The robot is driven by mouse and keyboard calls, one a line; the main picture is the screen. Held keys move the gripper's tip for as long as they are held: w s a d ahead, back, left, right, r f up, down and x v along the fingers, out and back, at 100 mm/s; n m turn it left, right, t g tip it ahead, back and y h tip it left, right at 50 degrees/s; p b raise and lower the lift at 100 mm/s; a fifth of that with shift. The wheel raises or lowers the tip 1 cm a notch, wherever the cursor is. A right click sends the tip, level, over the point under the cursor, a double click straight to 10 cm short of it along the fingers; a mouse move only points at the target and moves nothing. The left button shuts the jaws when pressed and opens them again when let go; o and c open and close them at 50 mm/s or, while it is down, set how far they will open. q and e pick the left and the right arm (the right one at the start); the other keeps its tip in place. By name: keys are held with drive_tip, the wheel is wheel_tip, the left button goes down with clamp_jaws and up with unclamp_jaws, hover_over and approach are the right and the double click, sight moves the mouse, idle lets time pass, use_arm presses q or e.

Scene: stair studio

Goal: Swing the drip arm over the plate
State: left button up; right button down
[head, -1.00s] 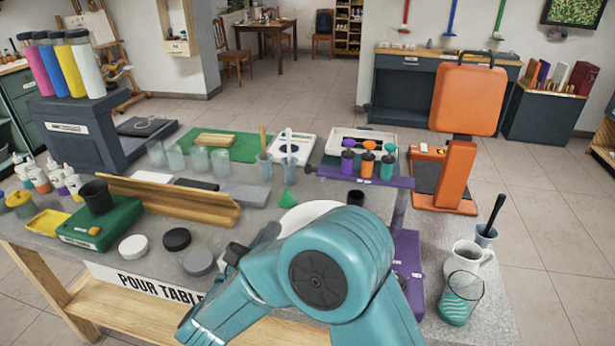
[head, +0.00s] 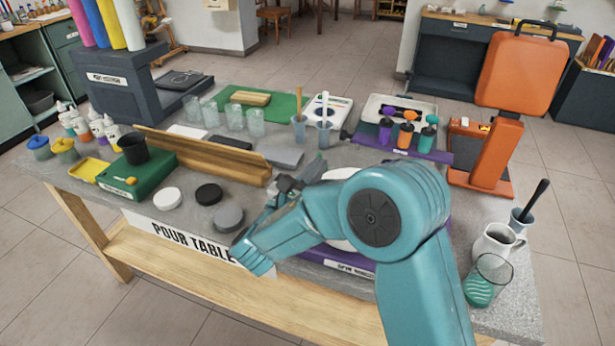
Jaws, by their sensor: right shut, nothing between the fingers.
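The drip arm (head: 437,155) is a purple bar at the back right of the table, carrying purple, orange and teal bottles. Its dark tip points left. The plate (head: 342,173) is white and mostly hidden behind my teal right arm; only part of its far edge shows. It seems to sit on a purple base (head: 345,262) with a partly covered label. My right gripper (head: 284,188) is shut and empty, left of the plate and in front of the drip arm. I see it apart from the bar. My left gripper is not in view.
A wooden trough (head: 205,157) and round lids (head: 208,194) lie left of my gripper. Cups with sticks (head: 299,130) stand behind it. A white jug (head: 495,243) and a patterned glass (head: 487,280) stand at the right edge. An orange stand (head: 497,155) is behind.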

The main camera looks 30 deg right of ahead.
sight(341, 138)
drive_tip(key=p+x, duration=0.1)
drive_tip(key=x, duration=0.6)
drive_tip(key=shift+w+d+r, duration=0.1)
drive_tip(key=shift+w+d, duration=0.05)
drive_tip(key=shift+d, duration=0.15)
